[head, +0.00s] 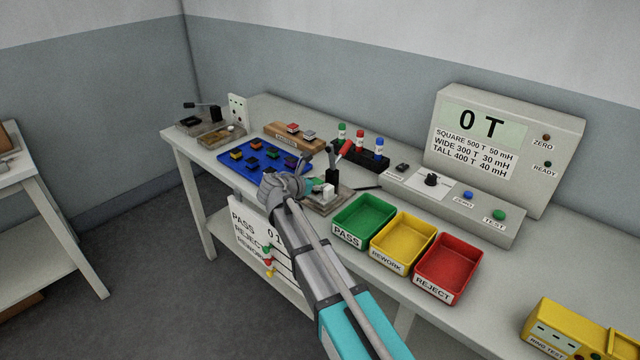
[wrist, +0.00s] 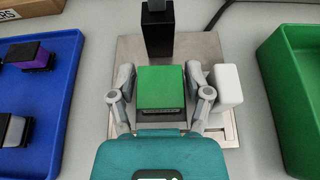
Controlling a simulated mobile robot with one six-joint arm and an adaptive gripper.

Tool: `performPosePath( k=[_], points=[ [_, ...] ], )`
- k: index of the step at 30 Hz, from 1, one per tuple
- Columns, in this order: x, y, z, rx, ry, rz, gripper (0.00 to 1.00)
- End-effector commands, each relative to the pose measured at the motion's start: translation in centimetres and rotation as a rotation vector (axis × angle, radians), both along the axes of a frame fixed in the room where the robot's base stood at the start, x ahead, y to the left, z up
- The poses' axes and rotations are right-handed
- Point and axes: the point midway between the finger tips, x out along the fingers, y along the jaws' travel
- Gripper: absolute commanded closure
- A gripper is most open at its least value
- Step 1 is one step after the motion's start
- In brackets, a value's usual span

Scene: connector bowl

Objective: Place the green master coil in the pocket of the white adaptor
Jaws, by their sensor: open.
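The green master coil (wrist: 161,84) shows as a green-topped block between my gripper's fingers in the wrist view. My gripper (wrist: 160,74) is open, with a finger on each side of the coil and a narrow gap at each side. A white block (wrist: 228,86), perhaps part of the white adaptor, stands just right of the right finger; it also shows in the head view (head: 328,191). No pocket can be made out, and the coil's underside is hidden. In the head view my gripper (head: 303,188) partly covers the coil.
A metal plate (wrist: 190,48) lies under the coil, with a black upright (wrist: 157,30) behind; a red-handled clamp (head: 343,150) shows there. A blue tray (head: 240,163) with several coils is left, a green bin (wrist: 297,85) right. A wooden rack (head: 284,139) stands behind.

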Motion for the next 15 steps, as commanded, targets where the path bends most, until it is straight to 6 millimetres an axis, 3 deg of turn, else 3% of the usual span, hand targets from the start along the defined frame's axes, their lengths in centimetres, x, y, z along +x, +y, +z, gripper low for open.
performPosePath(
  k=[8, 15],
  points=[
    [0.0, 0.0, 0.4, 0.0, 0.0, 0.0, 0.36],
    [-1.9, 1.3, 1.4, 0.0, 0.0, 0.001, 0.36]
  ],
)
